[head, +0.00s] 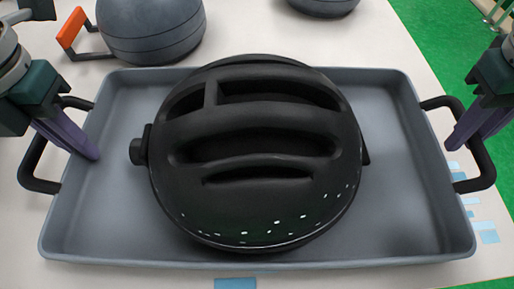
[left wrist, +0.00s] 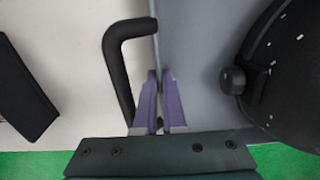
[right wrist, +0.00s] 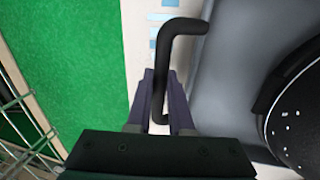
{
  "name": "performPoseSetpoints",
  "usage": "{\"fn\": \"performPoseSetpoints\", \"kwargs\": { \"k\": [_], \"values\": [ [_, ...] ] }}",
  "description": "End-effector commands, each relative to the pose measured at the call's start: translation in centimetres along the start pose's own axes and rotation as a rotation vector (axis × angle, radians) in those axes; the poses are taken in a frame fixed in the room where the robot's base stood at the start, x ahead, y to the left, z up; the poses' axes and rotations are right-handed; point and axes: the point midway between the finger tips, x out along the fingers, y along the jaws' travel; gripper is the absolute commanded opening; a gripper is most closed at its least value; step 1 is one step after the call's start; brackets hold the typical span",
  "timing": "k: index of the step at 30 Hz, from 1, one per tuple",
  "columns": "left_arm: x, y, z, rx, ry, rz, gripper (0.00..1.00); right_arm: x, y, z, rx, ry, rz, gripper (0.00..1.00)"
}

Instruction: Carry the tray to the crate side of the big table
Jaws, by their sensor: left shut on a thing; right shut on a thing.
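The grey tray (head: 110,220) with black side handles lies across the middle of the head view and looks about level. I cannot tell whether it touches the white table. A black helmet-like dome (head: 262,130) with slots sits in it. My left gripper (head: 92,152) is shut on the tray's left side; in the left wrist view its fingers (left wrist: 161,98) straddle the tray's edge beside the left handle (left wrist: 118,75). My right gripper (head: 455,140) is shut on the right handle (head: 485,165); in the right wrist view that handle (right wrist: 161,70) passes between the fingers (right wrist: 161,95). The crate is not in view.
The white table (head: 388,35) shows around the tray. A dark grey rounded object (head: 150,30) stands just behind the tray at left, near an orange handle (head: 72,27). Another dark rounded object (head: 322,5) is further back. Green floor (head: 440,30) lies beyond the table's right edge.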

Motion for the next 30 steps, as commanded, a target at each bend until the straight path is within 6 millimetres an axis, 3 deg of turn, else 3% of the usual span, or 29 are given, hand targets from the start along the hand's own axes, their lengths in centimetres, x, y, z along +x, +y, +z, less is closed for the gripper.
{"fn": "performPoseSetpoints", "kwargs": {
  "k": [11, 24, 30],
  "values": [
    [-0.6, 0.0, 0.1, 0.0, -0.002, 0.0, 0.0, -0.6, 0.2, -0.1, 0.001, 0.003, 0.001, 0.0],
    [-4.8, 0.0, 0.1, 0.0, -0.002, 0.0, 0.0, -4.7, 1.0, -0.1, 0.001, 0.002, 0.001, 0.0],
    [-5.2, 0.0, 0.1, 0.0, -0.001, 0.0, 0.0, -5.1, 1.1, -0.1, 0.001, 0.002, 0.001, 0.0]
  ]
}}
